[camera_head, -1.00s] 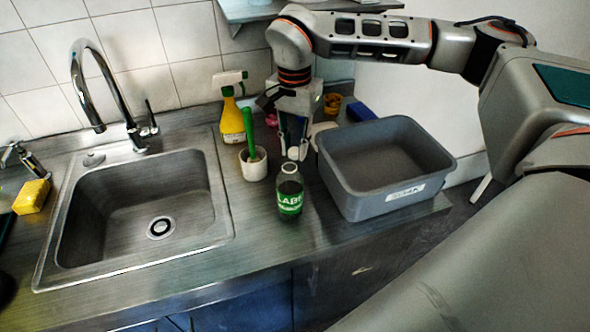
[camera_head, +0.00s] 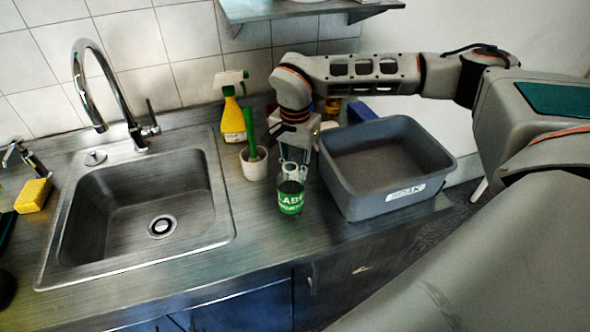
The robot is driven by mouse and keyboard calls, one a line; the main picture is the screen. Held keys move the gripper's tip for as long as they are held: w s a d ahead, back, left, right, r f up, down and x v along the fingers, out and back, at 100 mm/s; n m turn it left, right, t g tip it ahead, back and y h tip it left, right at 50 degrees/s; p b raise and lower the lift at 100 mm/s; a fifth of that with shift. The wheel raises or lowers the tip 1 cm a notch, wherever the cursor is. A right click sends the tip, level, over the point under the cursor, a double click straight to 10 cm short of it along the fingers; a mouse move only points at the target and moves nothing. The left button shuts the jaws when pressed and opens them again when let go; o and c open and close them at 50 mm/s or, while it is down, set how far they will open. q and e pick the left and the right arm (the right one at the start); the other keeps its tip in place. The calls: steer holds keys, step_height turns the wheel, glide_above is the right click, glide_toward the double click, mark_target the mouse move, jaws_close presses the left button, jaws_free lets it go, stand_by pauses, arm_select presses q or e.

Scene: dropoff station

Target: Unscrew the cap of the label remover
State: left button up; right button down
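The label remover (camera_head: 291,198) is a dark bottle with a green label, standing upright on the steel counter between the sink and the grey tub. My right gripper (camera_head: 292,172) points down over its top, with the fingers at the bottle's neck. The fingers cover most of the cap, so I cannot tell whether they touch or grip it. My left gripper is not in view.
A grey tub (camera_head: 440,165) stands close to the right of the bottle. A white cup (camera_head: 254,168) with a green-handled brush and a yellow spray bottle (camera_head: 232,120) stand behind left. The sink (camera_head: 70,245) lies left. The counter in front of the bottle is clear.

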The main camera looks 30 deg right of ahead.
steer(key=shift+f, duration=0.2)
steer(key=c, duration=1.8)
jaws_free()
steer(key=shift+r, duration=0.1)
